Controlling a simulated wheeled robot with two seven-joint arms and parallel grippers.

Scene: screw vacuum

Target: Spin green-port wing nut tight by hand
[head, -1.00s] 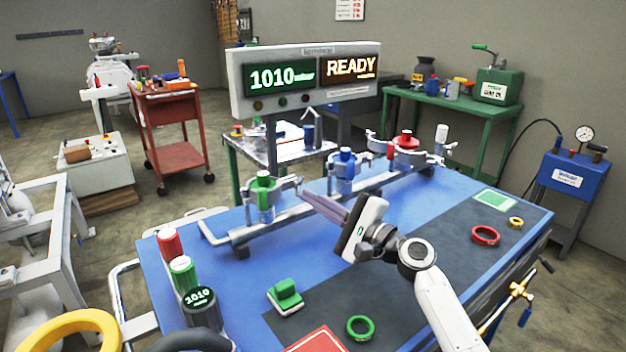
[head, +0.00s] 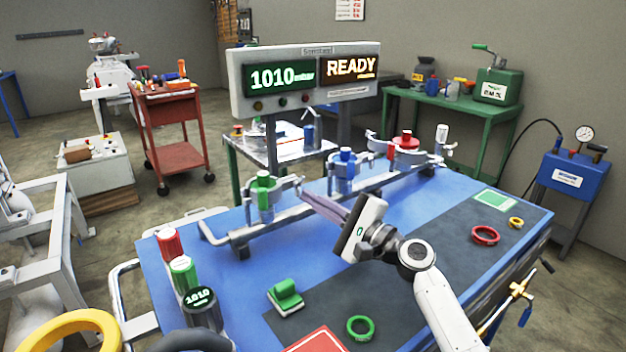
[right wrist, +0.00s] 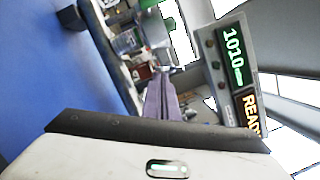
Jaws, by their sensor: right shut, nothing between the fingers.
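The green port (head: 264,197) stands on the metal manifold rail at the left end, with a green cap and a clamp around it. A small wing nut (head: 297,184) appears at the clamp's right side, too small to make out well. My right gripper (head: 304,193) reaches in from the right, its fingers shut and empty, tips close beside the clamp's right side. I cannot tell whether they touch. In the right wrist view the shut fingers (right wrist: 161,80) point toward blurred metal fittings. My left gripper is not in view.
Blue (head: 346,172) and red (head: 404,143) ports stand farther right on the rail. The display (head: 305,75) behind reads 1010 and READY. Green (head: 360,328) and red (head: 486,236) rings, a green block (head: 285,297) and several cylinders lie or stand on the blue table (head: 400,207).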

